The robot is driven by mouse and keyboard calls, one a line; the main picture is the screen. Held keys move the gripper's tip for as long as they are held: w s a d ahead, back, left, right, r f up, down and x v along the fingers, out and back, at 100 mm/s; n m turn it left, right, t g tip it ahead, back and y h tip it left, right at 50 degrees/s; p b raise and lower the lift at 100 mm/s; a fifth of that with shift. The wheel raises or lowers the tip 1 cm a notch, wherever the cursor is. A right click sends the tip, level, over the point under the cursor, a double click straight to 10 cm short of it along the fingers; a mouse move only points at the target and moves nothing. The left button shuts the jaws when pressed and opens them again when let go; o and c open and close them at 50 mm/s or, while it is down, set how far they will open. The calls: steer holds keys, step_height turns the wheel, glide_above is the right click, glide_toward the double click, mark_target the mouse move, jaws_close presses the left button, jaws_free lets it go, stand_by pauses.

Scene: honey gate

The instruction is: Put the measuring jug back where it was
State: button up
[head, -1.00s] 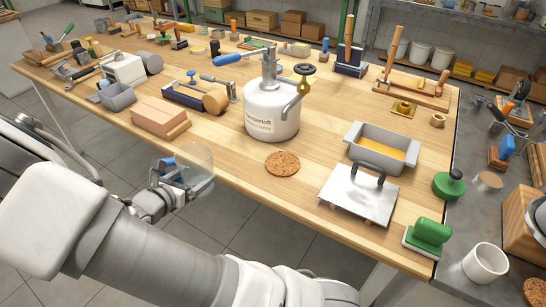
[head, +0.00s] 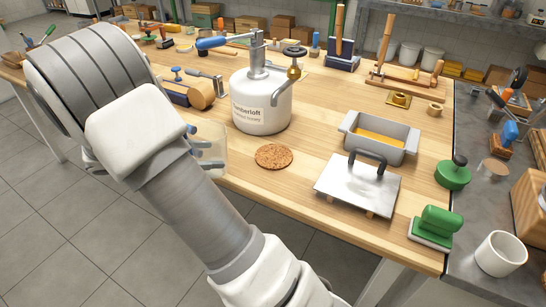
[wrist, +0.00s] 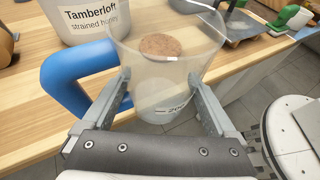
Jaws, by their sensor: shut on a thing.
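The clear measuring jug (wrist: 178,75) has a blue handle and a printed scale. My gripper (wrist: 160,95) is shut on it, one finger on each side. In the head view the jug (head: 212,153) is at the table's front edge, left of the round cork mat (head: 273,156), and my arm partly hides it. The cork mat (wrist: 160,46) shows through the clear jug in the wrist view. The white honey tank (head: 260,108), with its tap over the table, stands just behind the mat. Nothing is on the mat.
A metal plate with a dark handle (head: 358,184) and a grey tray (head: 385,155) lie right of the mat. A green-handled block (head: 433,226) is near the front right corner. A wooden roller (head: 201,94) lies left of the tank.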

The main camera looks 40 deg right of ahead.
steer(key=d+b, duration=0.1)
steer(key=d, duration=0.4)
steer(key=s+d+b, duration=0.1)
steer(key=d, duration=0.5)
steer(key=s+d+b, duration=0.1)
steer(key=d+b, duration=0.1)
steer(key=d, duration=0.4)
steer(key=shift+s+d, duration=0.1)
steer(key=shift+d+f+b, duration=0.2)
steer(key=shift+f+b, duration=0.6)
steer(key=shift+f, duration=0.9)
steer(key=shift+f, duration=0.1)
steer(key=o, duration=1.1)
steer(key=shift+f, duration=0.1)
steer(key=shift+o, duration=0.2)
steer(key=r+p+v, duration=0.1)
steer(key=p+v, duration=0.2)
steer(key=v, duration=0.9)
steer(key=s+a+r+m+t+y, duration=0.3)
steer(key=s+a+m+y, duration=0.3)
steer(key=s, duration=0.4)
steer(key=s+a+r+m+t+y, duration=0.4)
steer(key=s+a+m+y, duration=0.3)
steer(key=s+a+m, duration=0.2)
steer(key=shift+s+r+m, duration=0.3)
steer(key=shift+s+m, duration=0.4)
steer(key=shift+s, duration=0.5)
